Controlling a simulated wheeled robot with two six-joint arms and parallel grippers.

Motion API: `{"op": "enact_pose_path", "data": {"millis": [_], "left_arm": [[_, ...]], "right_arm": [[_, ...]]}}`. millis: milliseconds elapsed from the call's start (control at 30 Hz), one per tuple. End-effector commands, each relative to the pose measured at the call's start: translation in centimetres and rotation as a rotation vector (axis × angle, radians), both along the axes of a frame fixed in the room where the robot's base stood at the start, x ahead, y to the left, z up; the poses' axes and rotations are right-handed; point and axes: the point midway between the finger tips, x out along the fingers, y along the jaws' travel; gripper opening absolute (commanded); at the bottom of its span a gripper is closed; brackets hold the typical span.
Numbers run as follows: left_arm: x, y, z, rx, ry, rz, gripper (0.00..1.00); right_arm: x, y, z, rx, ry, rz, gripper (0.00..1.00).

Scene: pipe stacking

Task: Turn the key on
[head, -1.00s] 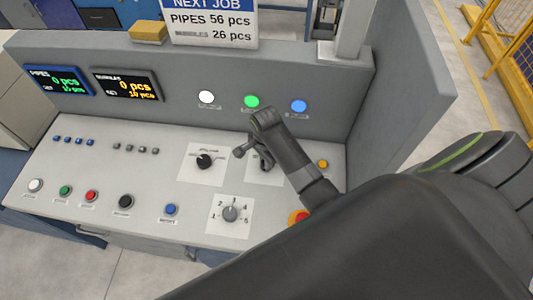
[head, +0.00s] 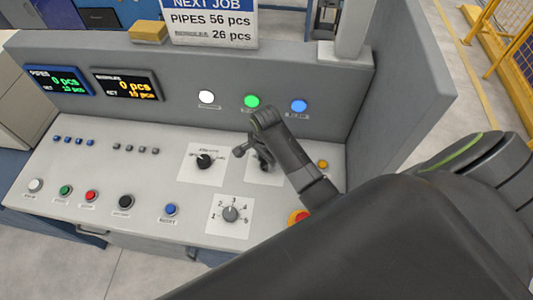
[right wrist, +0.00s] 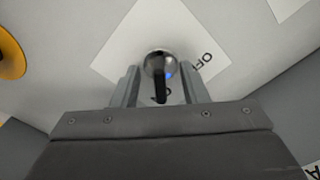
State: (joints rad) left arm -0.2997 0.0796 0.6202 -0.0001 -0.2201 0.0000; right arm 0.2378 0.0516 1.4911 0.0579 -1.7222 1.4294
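The key switch (right wrist: 159,66) shows in the right wrist view as a round chrome lock with a dark key in it, on a white label plate printed "OFF". In the head view its white plate (head: 255,178) is mostly hidden behind my right gripper. My right gripper (head: 253,157) reaches down over it from the right. In the right wrist view its two fingers (right wrist: 160,88) stand apart, one on each side of the key, with a gap visible on both sides. My left gripper is not in view.
A black rotary selector (head: 204,161) sits just left of my right gripper, and a numbered grey dial (head: 230,213) below it. A red-and-yellow button (head: 298,217) lies close under my arm. The panel's upright back wall (head: 190,75) carries lit white, green and blue lamps.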

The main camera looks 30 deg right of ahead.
Motion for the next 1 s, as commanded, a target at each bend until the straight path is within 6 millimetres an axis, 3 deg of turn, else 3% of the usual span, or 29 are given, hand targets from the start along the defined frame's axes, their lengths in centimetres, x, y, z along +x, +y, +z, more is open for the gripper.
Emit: {"op": "enact_pose_path", "data": {"millis": [600, 1000], "left_arm": [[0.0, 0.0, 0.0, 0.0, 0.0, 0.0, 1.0], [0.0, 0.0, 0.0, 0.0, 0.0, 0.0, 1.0]], "right_arm": [[0.1, 0.0, 6.1, 0.0, -0.003, 0.0, 0.4], [0.0, 0.0, 6.7, 0.0, -0.001, 0.0, 0.4]]}}
